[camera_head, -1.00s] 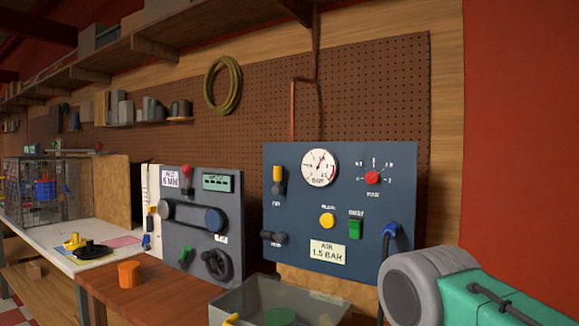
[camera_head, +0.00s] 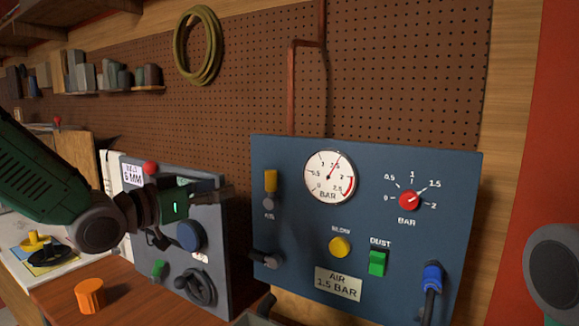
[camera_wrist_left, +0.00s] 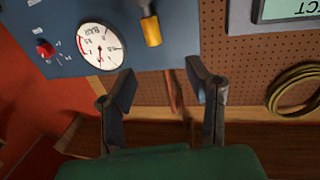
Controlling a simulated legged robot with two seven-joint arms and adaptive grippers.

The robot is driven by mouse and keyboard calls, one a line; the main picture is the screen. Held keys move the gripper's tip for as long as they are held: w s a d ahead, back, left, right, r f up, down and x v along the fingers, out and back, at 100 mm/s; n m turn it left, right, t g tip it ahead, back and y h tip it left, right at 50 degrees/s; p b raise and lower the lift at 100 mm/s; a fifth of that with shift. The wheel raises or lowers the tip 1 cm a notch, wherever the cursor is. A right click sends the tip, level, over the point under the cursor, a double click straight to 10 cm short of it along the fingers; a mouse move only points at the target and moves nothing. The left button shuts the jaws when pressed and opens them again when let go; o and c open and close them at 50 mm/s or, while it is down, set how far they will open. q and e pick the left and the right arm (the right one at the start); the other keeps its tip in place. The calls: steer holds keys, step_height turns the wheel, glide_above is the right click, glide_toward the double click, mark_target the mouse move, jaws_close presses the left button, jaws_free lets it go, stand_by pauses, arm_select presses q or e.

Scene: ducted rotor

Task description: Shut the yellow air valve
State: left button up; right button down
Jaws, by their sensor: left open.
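The air valve (camera_head: 270,183) has a yellow-tipped lever on the blue panel's left side, standing upright above a grey hub. It also shows in the left wrist view (camera_wrist_left: 151,31), where the picture is turned over. My left gripper (camera_head: 208,198) comes in from the left, in front of the grey panel, left of the valve and apart from it. In the left wrist view its two fingers (camera_wrist_left: 162,80) are spread with nothing between them. The gauge (camera_head: 330,177) needle points up, slightly right. My right gripper is out of view.
The blue panel also bears a red knob (camera_head: 410,201), a yellow button (camera_head: 340,247), a green switch (camera_head: 377,262) and a blue hose plug (camera_head: 432,278). A second grey lever (camera_head: 266,258) juts out below the valve. An orange cylinder (camera_head: 90,295) stands on the wooden bench.

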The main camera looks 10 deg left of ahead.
arm_select(q)
steer(key=p, duration=0.1)
glide_toward(266, 175)
steer(key=w+d, duration=0.2)
steer(key=p+x, duration=0.1)
steer(key=x, duration=0.5)
steer(key=shift+w, duration=0.45)
steer(key=shift+w+d+p, duration=0.1)
steer(key=shift+w+p, duration=0.25)
steer(key=shift+w, duration=0.45)
steer(key=shift+w+d, duration=0.1)
steer(key=shift+d, duration=0.65)
jaws_close()
steer(key=shift+a+f, duration=0.1)
steer(key=shift+a, duration=0.05)
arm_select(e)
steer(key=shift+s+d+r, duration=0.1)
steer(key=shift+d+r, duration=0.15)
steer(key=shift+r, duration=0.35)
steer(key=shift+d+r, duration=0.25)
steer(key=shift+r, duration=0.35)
